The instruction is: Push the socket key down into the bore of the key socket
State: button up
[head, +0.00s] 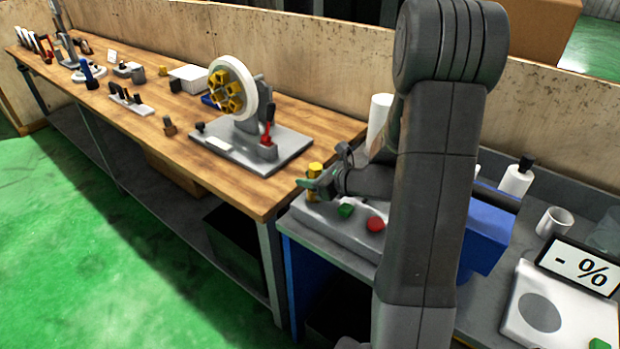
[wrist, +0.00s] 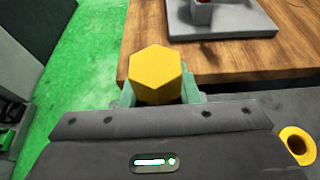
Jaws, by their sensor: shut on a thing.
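My gripper (head: 318,184) is shut on a yellow six-sided piece, which I take to be the socket key (wrist: 157,75). The green fingertips (wrist: 128,97) press on its sides, and its flat top faces the wrist camera. In the head view the key (head: 314,169) shows above and below the fingers, near the wooden table's front corner. A yellow ring with a dark hole, likely the key socket (wrist: 290,133), stands at the lower right of the wrist view, apart from the key. My arm appears to hide it in the head view.
A grey plate (head: 285,153) with a wheel of yellow pieces (head: 228,88) stands on the wooden table (head: 180,140). A panel with a green button (head: 345,210) and a red button (head: 375,224) lies below my gripper. A scale (head: 590,322) sits at right.

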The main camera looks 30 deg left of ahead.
jog(key=shift+f+b, duration=0.3)
jog(key=shift+f, duration=0.1)
jog(key=o, duration=1.1)
jog(key=v, duration=0.7)
jog(key=shift+d+r, duration=0.1)
jog(key=shift+d, duration=0.15)
